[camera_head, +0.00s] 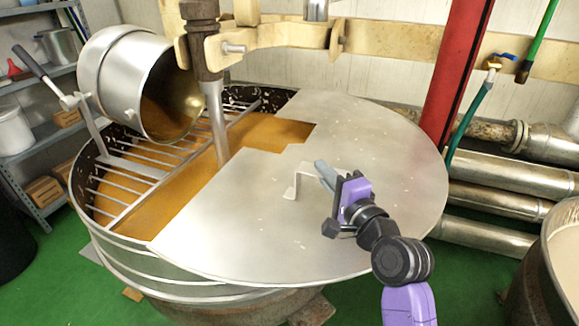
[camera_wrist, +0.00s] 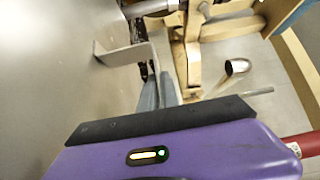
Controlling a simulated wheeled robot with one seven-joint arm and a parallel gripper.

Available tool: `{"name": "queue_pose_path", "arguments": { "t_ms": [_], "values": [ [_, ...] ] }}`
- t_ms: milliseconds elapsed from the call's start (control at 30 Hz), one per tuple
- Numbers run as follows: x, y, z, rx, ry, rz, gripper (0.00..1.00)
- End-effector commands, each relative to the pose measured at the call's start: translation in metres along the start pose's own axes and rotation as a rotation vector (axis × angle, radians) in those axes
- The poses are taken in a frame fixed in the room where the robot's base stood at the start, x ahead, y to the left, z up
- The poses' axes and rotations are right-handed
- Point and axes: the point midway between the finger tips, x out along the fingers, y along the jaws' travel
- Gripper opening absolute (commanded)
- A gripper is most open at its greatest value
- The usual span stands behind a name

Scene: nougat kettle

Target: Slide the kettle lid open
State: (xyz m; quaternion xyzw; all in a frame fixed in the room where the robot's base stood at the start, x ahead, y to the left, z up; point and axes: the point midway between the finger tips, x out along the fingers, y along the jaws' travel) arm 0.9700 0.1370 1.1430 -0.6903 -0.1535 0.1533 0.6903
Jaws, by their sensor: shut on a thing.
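The kettle lid (camera_head: 330,225) is a large flat grey metal sheet over the right part of the round kettle (camera_head: 160,265). A bent metal handle (camera_head: 296,182) stands up from it; it also shows in the wrist view (camera_wrist: 122,54). My gripper (camera_head: 322,172) is at the handle from the right, its grey fingers shut on the handle's upper end. In the wrist view the fingers (camera_wrist: 158,92) are close together beside the handle; the contact itself is partly hidden. The kettle's left part is uncovered, showing orange-brown contents (camera_head: 175,205).
A steel pot (camera_head: 125,75) lies tilted on a grate (camera_head: 135,168) at the kettle's left. A vertical shaft (camera_head: 216,120) hangs from a wooden-coloured beam (camera_head: 285,38) into the kettle. A red post (camera_head: 455,75) and pipes (camera_head: 495,205) stand right. The lid's front surface is clear.

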Motion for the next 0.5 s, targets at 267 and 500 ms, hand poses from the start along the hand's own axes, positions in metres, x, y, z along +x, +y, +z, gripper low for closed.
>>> {"name": "queue_pose_path", "arguments": {
  "t_ms": [267, 500],
  "values": [
    [-0.034, 0.002, -0.035, 0.001, 0.004, 0.002, 0.0],
    [-0.042, 0.002, -0.042, 0.001, 0.002, 0.002, 0.0]
  ]
}}
